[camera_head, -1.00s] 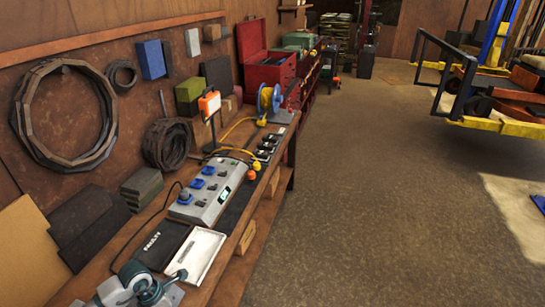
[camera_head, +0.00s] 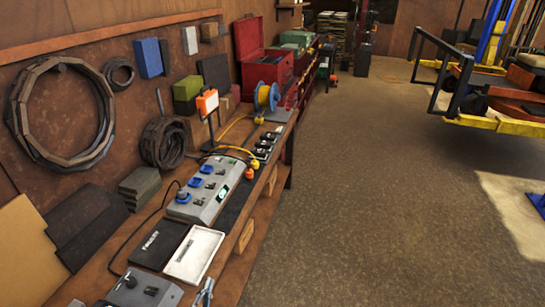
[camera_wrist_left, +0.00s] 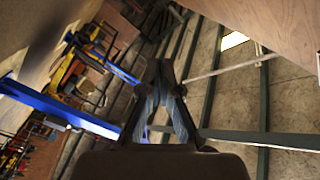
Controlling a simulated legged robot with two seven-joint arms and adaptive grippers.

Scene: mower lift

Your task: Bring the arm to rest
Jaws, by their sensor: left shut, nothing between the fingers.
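In the left wrist view the left gripper (camera_wrist_left: 166,88) points up past the ceiling beams. Its fingers are shut and hold nothing. My right gripper is in neither view.
The workbench (camera_head: 222,254) runs along the left wall. On it are the grey box (camera_head: 138,291), a black FAULTY tray (camera_head: 160,244), a white tray (camera_head: 195,254) and a grey socket unit (camera_head: 200,200). Open floor (camera_head: 380,200) lies to the right, with a lift (camera_head: 490,124) beyond.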

